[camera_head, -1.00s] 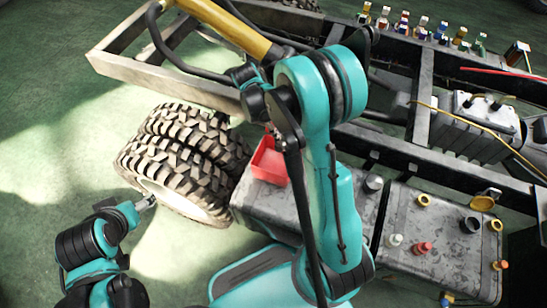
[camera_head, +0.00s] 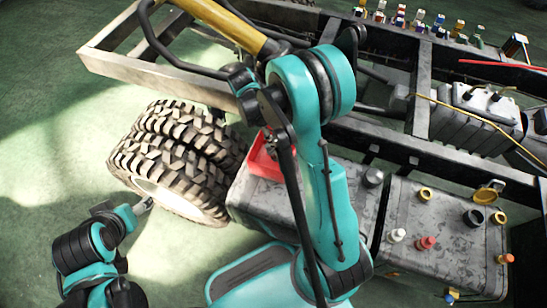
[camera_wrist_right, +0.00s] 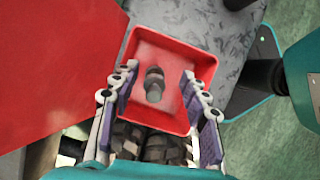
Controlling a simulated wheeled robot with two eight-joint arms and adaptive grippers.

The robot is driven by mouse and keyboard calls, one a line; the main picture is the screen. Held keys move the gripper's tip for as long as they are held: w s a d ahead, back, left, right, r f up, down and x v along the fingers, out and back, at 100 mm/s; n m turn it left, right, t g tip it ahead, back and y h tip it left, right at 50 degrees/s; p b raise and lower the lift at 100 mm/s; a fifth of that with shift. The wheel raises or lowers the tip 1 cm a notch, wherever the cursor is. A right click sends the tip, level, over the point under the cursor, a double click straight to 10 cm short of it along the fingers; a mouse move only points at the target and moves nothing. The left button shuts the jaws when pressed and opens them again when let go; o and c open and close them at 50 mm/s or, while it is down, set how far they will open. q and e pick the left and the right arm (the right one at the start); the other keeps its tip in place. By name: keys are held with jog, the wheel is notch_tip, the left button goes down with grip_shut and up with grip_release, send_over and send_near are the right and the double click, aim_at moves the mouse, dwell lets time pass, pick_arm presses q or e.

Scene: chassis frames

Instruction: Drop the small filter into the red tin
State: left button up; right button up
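The red tin (camera_head: 265,158) sits on the grey tank beside the wheels, partly hidden behind my right arm. In the right wrist view the tin (camera_wrist_right: 205,65) lies below my right gripper (camera_wrist_right: 160,71). A small dark cylindrical part (camera_wrist_right: 154,84), seemingly the small filter, shows over the tin's floor. The right fingers are spread, with gaps on both sides of the part. I cannot tell whether it rests on the floor or is above it. My left gripper (camera_head: 145,203) is near the wheel at the left, too small to read.
Two large tyres (camera_head: 180,158) stand left of the tin. A second grey tank (camera_head: 440,240) at the right carries several caps and small parts. Chassis rails (camera_head: 160,82) run behind. A flat red surface (camera_wrist_right: 60,60) fills the left of the wrist view. Green floor is open at left.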

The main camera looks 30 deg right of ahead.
jog(key=v, duration=1.2)
dwell(0.3)
jog(key=s+a+r+m+t+y, duration=0.1)
jog(key=s+a+r+m+t, duration=0.1)
jog(key=s+m+t, duration=0.3)
jog(key=s+a+r+m+t+y, duration=0.2)
jog(key=s+a+r+m+t, duration=0.1)
jog(key=s, duration=0.6)
jog(key=shift+a+m+t, duration=0.9)
jog(key=shift+t, duration=0.1)
jog(key=shift+s, duration=0.1)
dwell(0.4)
